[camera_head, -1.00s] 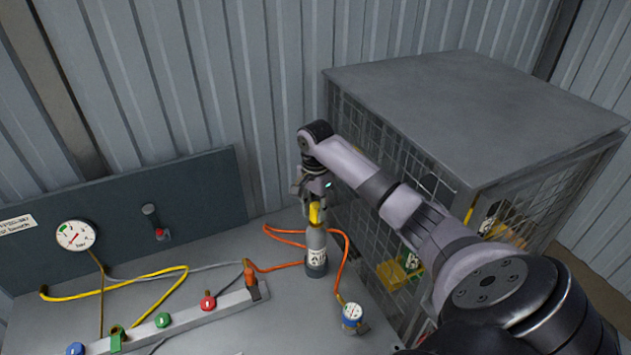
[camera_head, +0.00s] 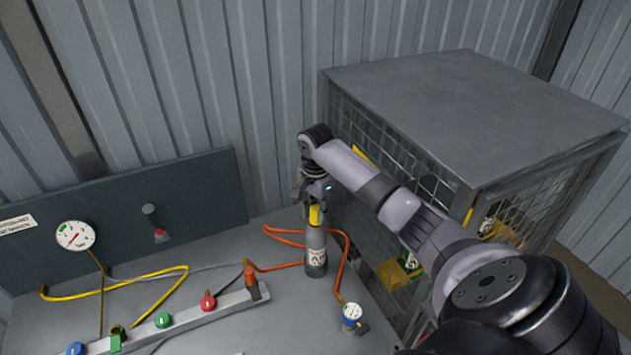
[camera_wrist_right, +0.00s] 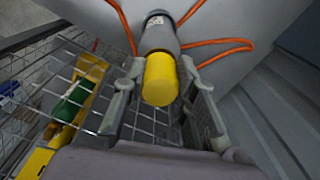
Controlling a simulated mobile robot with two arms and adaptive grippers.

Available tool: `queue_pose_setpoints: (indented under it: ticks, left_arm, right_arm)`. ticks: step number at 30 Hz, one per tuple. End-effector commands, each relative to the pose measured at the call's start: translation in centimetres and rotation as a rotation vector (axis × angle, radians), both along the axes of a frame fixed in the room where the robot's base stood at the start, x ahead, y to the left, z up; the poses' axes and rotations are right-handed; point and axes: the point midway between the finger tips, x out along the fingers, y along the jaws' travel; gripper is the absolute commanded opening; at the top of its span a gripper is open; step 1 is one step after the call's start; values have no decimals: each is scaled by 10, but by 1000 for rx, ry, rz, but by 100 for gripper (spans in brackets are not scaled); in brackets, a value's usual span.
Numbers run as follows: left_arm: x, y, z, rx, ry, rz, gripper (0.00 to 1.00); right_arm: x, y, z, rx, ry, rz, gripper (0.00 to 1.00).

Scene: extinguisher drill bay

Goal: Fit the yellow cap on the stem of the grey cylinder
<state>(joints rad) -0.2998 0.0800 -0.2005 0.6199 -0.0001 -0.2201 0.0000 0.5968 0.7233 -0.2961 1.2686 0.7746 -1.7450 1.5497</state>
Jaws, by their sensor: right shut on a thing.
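The grey cylinder (camera_head: 316,256) stands upright on the bench, with a white label on its side. The yellow cap (camera_head: 316,216) is directly above the cylinder's top and in line with it. The stem is hidden, and I cannot tell how far the cap sits over it. My right gripper (camera_head: 312,200) is above the cylinder, shut on the cap. In the right wrist view the cap (camera_wrist_right: 160,78) is between the two fingers (camera_wrist_right: 162,98), with the cylinder (camera_wrist_right: 158,36) just beyond it. My left gripper is not in view.
A wire cage (camera_head: 470,110) with a solid top stands close to the right of the cylinder. Orange hose (camera_head: 343,250) loops around the cylinder. A rail with coloured knobs (camera_head: 190,317) is at left, below a dial (camera_head: 76,235).

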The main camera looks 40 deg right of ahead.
Motion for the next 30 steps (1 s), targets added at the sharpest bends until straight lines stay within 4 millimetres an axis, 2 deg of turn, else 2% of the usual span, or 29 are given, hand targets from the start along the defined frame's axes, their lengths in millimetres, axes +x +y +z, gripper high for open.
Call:
queue_pose_setpoints:
  ticks: [13,14,15,24,30]
  left_arm:
    - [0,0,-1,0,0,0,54]
    - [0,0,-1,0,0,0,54]
    - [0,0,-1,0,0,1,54]
    - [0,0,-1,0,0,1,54]
    - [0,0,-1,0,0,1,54]
  right_arm:
    - [0,0,-5,0,1,0,11]
    - [0,0,-5,0,1,0,27]
    - [0,0,-5,0,0,0,30]
    - [0,0,-4,0,0,1,49]
    - [0,0,-4,0,0,1,49]
